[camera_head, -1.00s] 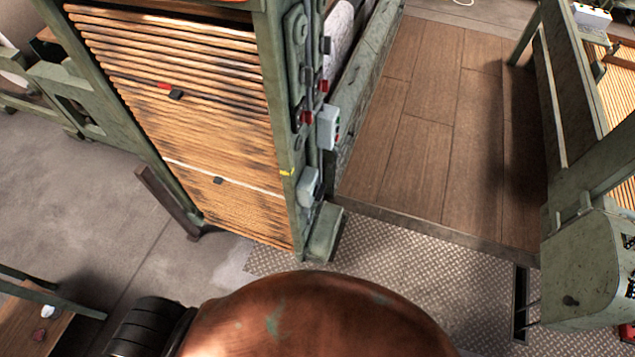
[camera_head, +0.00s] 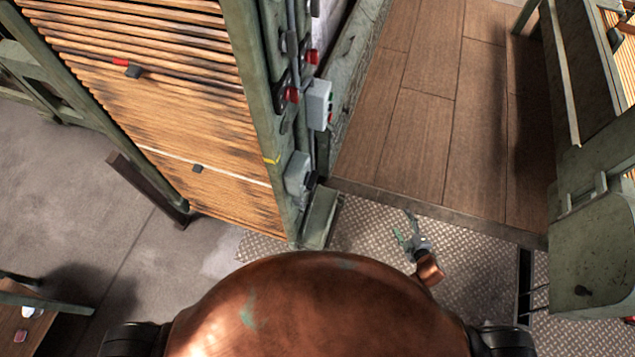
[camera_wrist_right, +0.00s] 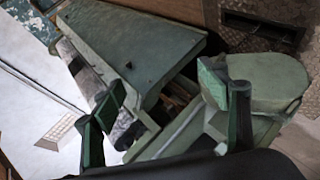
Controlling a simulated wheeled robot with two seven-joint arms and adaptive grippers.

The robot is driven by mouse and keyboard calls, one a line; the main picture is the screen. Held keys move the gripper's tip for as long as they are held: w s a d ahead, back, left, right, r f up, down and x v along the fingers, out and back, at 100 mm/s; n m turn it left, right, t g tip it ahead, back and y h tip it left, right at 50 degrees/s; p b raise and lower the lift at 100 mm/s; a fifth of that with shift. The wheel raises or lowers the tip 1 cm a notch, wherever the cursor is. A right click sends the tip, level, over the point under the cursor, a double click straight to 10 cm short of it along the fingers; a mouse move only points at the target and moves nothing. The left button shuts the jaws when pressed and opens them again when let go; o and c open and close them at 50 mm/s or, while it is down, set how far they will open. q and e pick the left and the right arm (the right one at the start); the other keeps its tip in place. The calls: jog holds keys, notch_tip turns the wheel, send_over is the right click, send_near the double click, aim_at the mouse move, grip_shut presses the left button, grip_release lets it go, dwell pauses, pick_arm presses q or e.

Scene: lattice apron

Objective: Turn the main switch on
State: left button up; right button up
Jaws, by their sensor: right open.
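I cannot tell for sure which part is the main switch. A pale grey box (camera_head: 319,104) with small green and red buttons is on the green post of the frame. A second grey box (camera_head: 298,173) sits below it on the same post. Red knobs (camera_head: 290,95) show beside the upper box. My right gripper (camera_head: 404,229) is open and empty over the metal plate floor, right of and below both boxes, and touches neither. The right wrist view shows its two spread fingers (camera_wrist_right: 163,85) with green machine parts beyond; no switch can be made out there. My left gripper is out of view.
The green post (camera_head: 265,100) carries a large panel of wooden slats (camera_head: 190,110) on its left. A raised wooden platform (camera_head: 425,110) lies behind my right gripper. A green machine housing (camera_head: 590,250) stands at the right. The tread-plate floor (camera_head: 370,230) between is open.

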aim_at(311, 180)
jog(key=w+a+r+n+t+y+b, duration=0.1)
jog(key=w+a+r+n+y+b, duration=0.35)
jog(key=a+r+n, duration=0.55)
jog(key=w+a+r+n+y+b, duration=0.3)
jog(key=w+a+r+n+y, duration=0.35)
jog(key=r, duration=0.65)
jog(key=s+a+r+n+g+y+b, duration=0.4)
jog(key=s+a+r+n+g, duration=0.45)
jog(key=n, duration=0.95)
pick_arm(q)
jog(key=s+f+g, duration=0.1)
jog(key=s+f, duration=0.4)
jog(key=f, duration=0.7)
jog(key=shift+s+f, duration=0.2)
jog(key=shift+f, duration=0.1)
pick_arm(e)
jog(key=a+t, duration=0.1)
jog(key=a, duration=0.8)
jog(key=shift+s+r, duration=0.1)
jog(key=shift+c, duration=0.4)
